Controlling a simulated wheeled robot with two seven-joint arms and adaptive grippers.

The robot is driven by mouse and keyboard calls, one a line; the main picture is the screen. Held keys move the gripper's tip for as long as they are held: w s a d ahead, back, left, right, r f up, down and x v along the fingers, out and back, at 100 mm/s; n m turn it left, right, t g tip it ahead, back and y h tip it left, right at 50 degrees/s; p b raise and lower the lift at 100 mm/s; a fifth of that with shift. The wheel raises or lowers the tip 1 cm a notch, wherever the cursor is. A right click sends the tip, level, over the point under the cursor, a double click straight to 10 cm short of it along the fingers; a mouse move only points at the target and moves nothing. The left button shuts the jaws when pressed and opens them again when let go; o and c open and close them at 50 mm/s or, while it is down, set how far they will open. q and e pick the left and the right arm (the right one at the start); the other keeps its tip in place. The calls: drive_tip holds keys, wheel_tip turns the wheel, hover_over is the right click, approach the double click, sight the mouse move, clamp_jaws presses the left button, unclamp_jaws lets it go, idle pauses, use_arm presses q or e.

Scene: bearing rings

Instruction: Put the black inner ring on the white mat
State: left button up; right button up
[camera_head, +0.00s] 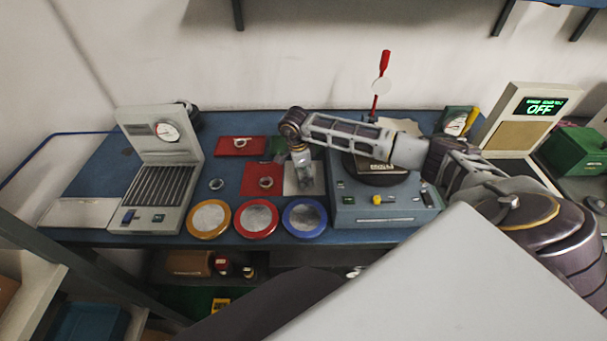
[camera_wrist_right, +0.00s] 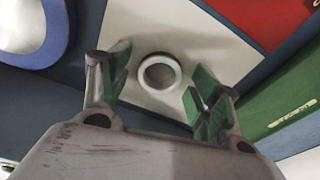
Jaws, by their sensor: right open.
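My right gripper (camera_head: 305,184) points down over the white mat (camera_head: 290,186) in the head view and hides part of it. In the right wrist view its open fingers (camera_wrist_right: 158,80) stand on either side of a pale, whitish-grey ring (camera_wrist_right: 178,75). That ring lies flat on the white mat (camera_wrist_right: 185,25), apart from the fingers. I cannot make out a clearly black ring. Other small rings show in the head view: one on the blue table (camera_head: 216,184), one on the red mat (camera_head: 266,182) and one on the red board behind (camera_head: 240,143). My left gripper is out of view.
Round plates rimmed yellow (camera_head: 209,218), red (camera_head: 256,219) and blue (camera_head: 305,218) line the table's front edge. A grey device with a dial (camera_head: 160,170) stands left. A grey machine (camera_head: 375,212) stands close right of the white mat. A green block (camera_wrist_right: 285,110) lies near the right finger.

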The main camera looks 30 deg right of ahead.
drive_tip(key=shift+r, duration=0.5)
drive_tip(key=r, duration=0.5)
drive_tip(key=shift+w+a+r, duration=0.2)
drive_tip(key=shift+a, duration=0.15)
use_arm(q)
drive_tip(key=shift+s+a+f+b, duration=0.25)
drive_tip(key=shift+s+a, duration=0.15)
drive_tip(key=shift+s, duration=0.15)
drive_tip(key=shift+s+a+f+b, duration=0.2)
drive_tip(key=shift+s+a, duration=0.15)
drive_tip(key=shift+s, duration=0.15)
use_arm(e)
drive_tip(key=r, duration=0.5)
drive_tip(key=shift+a+r, duration=0.35)
drive_tip(key=shift+r, duration=0.05)
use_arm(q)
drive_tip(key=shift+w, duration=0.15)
